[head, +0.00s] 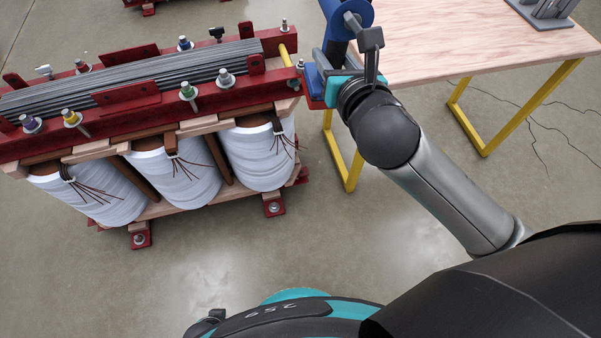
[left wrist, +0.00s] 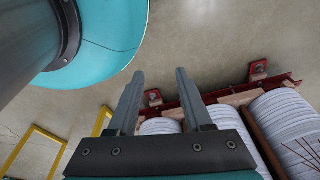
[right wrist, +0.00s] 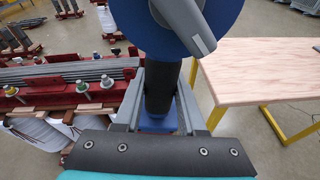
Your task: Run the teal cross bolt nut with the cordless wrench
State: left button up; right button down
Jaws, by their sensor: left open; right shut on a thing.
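My right gripper (head: 322,68) is shut on the cordless wrench (head: 341,24). In the right wrist view the wrench (right wrist: 158,92) shows a dark handle between the fingers, a blue base and a large blue round part above. It is held beside the right end of the red-framed core (head: 130,108). A green-to-teal nut (head: 188,91) sits on a bolt along the core's near red beam; it also shows in the right wrist view (right wrist: 82,87). The wrench is apart from it. My left gripper (left wrist: 158,75) is open and empty above the floor.
Other bolts on the core carry a yellow nut (head: 70,117), a blue-purple nut (head: 31,123) and a grey nut (head: 225,79). White coils (head: 258,155) hang below. A wooden table (head: 450,40) with yellow legs stands right. The floor in front is clear.

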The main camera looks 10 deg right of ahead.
jog(key=shift+m, duration=0.6)
jog(key=f+b, duration=0.1)
jog(key=f, duration=0.2)
jog(key=w+f+b, duration=0.1)
jog(key=f+b, duration=0.1)
jog(key=f, duration=0.1)
jog(key=w+f+b, duration=0.1)
jog(key=f+b, duration=0.1)
jog(key=f, duration=0.2)
jog(key=shift+a, duration=0.1)
pick_arm(q)
jog(key=w+d+r+t+b, duration=0.2)
jog(key=w+r+b, duration=0.3)
jog(key=w, duration=0.6)
notch_tip(320, 180, up, 9)
jog(key=w+d+t+b, duration=0.1)
jog(key=b, duration=0.7)
jog(key=shift+w+t+h, duration=0.35)
jog(key=shift+t+h, duration=0.05)
pick_arm(e)
jog(key=a+f+y, duration=0.1)
jog(key=a+f, duration=0.1)
jog(key=f, duration=1.1)
jog(key=a+f+m+y, duration=0.1)
jog(key=a+f, duration=0.1)
jog(key=f, duration=1)
jog(key=shift+s+a+f+y, duration=0.3)
jog(key=shift+s+a+f, duration=0.05)
jog(key=shift+s+f, duration=0.1)
